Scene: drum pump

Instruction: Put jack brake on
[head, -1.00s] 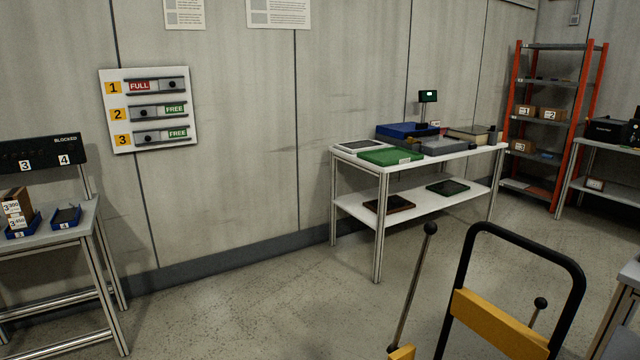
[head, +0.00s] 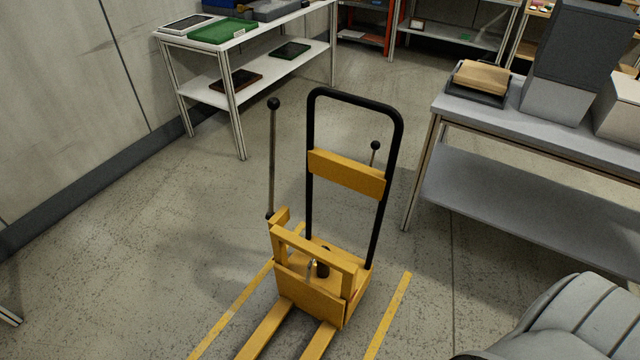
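A yellow jack (head: 312,298) with two forks and a tall black loop handle (head: 398,165) stands on the floor in the middle of the head view. A long lever (head: 272,160) with a black ball knob rises upright on its left side. A shorter lever with a black knob (head: 375,146) shows behind the handle on the right. I cannot tell which lever is the brake. Neither gripper is in view. A grey padded piece, probably part of my arm, fills the lower right corner.
Yellow floor lines (head: 388,316) flank the jack. A white two-shelf table (head: 235,84) stands behind left along the wall. A grey bench (head: 540,200) with a cardboard-coloured box (head: 482,77) stands to the right. The floor left of the jack is clear.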

